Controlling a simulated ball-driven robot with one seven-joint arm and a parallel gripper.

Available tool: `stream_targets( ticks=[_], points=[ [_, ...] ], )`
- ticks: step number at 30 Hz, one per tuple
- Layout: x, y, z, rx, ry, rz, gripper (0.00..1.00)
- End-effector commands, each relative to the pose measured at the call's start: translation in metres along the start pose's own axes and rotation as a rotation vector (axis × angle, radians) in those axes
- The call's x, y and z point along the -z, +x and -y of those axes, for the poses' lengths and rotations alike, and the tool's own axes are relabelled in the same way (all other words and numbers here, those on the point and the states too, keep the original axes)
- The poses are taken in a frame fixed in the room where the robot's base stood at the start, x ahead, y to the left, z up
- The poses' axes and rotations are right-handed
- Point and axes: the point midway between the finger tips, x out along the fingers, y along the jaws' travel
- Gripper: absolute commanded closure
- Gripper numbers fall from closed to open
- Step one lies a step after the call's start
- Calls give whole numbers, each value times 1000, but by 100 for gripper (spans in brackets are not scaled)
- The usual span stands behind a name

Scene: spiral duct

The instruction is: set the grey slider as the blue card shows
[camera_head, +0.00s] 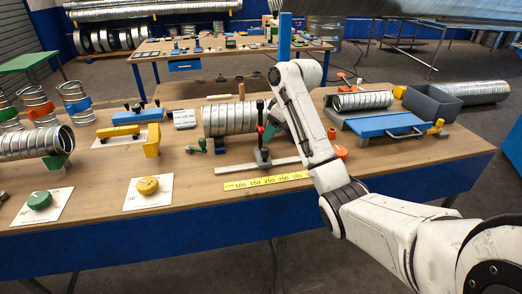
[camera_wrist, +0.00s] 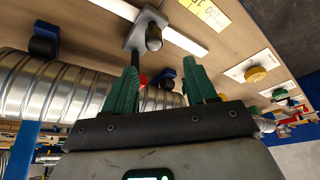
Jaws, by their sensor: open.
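The grey slider (camera_head: 262,158) is a block with an upright dark post on a pale rail (camera_head: 232,169), behind a yellow scale strip (camera_head: 266,181) marked in steps from 100. In the wrist view the slider (camera_wrist: 149,32) sits on the rail beyond my fingertips, with its post coming toward the camera. My gripper (camera_wrist: 160,72) has green fingers, spread apart and seemingly empty. In the head view my arm partly hides the gripper beside the post. I cannot identify a blue card; a small printed card (camera_head: 184,118) looks grey-white.
A ribbed metal duct (camera_head: 230,118) lies close behind the slider. A yellow knob (camera_head: 148,186) and a green knob (camera_head: 39,200) stand on white cards at the front left. A blue plate (camera_head: 385,125) and a grey bin (camera_head: 432,102) are at the right.

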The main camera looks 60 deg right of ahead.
Motion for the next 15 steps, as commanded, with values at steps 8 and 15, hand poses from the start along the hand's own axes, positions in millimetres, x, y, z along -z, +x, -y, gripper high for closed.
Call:
stream_targets(
  ticks=[8,15],
  points=[
    [-3,9,-11,-3,1,9,44],
    [-3,52,-11,-4,2,9,44]
  ],
)
